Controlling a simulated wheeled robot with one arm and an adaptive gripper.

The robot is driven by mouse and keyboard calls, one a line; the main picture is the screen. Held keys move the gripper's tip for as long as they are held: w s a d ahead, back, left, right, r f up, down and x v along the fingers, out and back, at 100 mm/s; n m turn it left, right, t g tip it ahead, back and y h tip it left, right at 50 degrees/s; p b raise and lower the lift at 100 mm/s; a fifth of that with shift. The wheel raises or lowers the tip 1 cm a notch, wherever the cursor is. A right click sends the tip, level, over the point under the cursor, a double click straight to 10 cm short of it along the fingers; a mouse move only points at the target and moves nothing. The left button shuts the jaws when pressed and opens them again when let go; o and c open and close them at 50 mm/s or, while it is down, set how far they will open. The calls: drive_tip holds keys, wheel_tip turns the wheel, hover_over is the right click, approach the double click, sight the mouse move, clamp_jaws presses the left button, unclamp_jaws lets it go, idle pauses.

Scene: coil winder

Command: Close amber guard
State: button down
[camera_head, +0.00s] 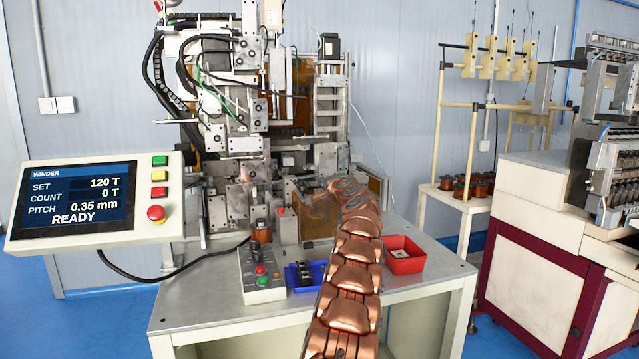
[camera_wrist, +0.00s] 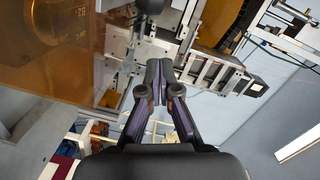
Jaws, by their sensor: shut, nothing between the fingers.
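The amber guard is a see-through orange-brown panel low on the front of the winding machine. In the head view its pane (camera_head: 316,222) shows left of the end of my arm, partly hidden by it. In the wrist view a large amber pane (camera_wrist: 50,75) fills the upper left, with a blurred reflection in it. My gripper (camera_wrist: 158,68) is shut and empty, its fingertips near the pane's right side and in front of metal machine parts. I cannot tell whether they touch the pane. In the head view my copper-coloured arm hides the gripper.
A control box (camera_head: 262,278), a blue tray (camera_head: 305,286) and a red bin (camera_head: 404,262) stand on the table (camera_head: 205,310) below. The winder screen (camera_head: 85,205) reads READY. Another amber pane (camera_wrist: 222,18) and a metal slide (camera_wrist: 215,72) lie beyond my fingertips.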

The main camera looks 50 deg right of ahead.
drive_tip(key=f+b+v, duration=0.1)
drive_tip(key=b+v, duration=0.3)
drive_tip(key=v, duration=0.5)
drive_tip(key=shift+s+r, duration=0.35)
drive_tip(key=shift+r, duration=0.05)
idle(0.4)
